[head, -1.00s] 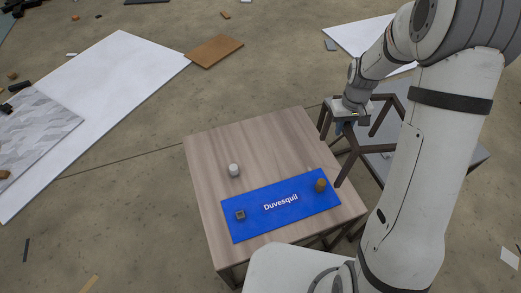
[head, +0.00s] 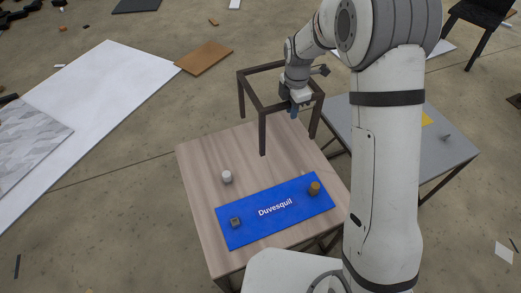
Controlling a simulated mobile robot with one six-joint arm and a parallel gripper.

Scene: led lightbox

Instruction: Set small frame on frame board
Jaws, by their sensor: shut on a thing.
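My gripper (head: 294,107) is shut on the small frame (head: 262,132), a dark brown open frame with thin bars and legs. It grips the frame by its near top bar, and the frame is upright. The frame appears over the back part of the wooden table; I cannot tell how high its legs are above it. A blue board (head: 246,227) lettered "Duvesquil" lies on the front part of the table, apart from the frame. My wrist and fingers hide part of the frame's right side.
The wooden table (head: 199,163) carries a white cylinder (head: 227,176) behind the board. A small dark block (head: 235,222) and a brown cylinder (head: 314,188) stand on the board. A grey table (head: 455,152) stands to the right, with a yellow piece (head: 427,119) on it.

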